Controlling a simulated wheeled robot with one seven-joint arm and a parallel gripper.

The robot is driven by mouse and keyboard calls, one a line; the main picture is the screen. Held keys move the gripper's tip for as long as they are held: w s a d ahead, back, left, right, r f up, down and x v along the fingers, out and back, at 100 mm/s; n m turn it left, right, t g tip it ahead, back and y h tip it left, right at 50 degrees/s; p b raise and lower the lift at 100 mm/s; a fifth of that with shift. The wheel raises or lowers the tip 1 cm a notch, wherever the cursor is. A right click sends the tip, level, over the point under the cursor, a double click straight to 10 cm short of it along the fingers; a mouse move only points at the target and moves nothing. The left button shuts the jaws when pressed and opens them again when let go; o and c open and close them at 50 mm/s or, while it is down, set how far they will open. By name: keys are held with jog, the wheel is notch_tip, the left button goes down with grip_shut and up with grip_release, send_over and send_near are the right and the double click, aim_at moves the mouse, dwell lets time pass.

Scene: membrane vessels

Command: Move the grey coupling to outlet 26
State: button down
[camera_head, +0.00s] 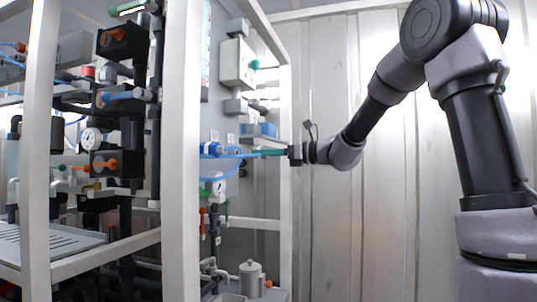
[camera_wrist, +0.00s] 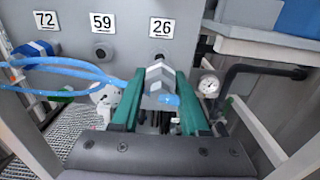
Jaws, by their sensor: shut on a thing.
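The grey coupling (camera_wrist: 156,76) sits between the green fingers of my gripper (camera_wrist: 160,86), which are shut on it. A blue hose (camera_wrist: 75,67) leads from the coupling to the left. Outlet 26 is just beyond the coupling, under the label "26" (camera_wrist: 161,28), and is mostly hidden by it; I cannot tell whether they touch. In the head view my gripper (camera_head: 268,152) reaches left to the panel, and the coupling there is too small to make out.
Outlet 59 (camera_wrist: 101,53) is bare, left of outlet 26. A blue fitting (camera_wrist: 37,49) is at outlet 72. A gauge (camera_wrist: 209,85) and dark pipe (camera_wrist: 250,70) are to the right. A white frame post (camera_head: 181,150) stands left of the panel (camera_head: 222,110).

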jog(key=shift+x, duration=2.05)
jog(key=shift+w+a, duration=0.15)
jog(key=shift+a, duration=0.35)
dwell(0.5)
jog(key=shift+c, duration=1.7)
grip_release()
jog(key=v, duration=1.1)
jog(key=shift+w, duration=0.1)
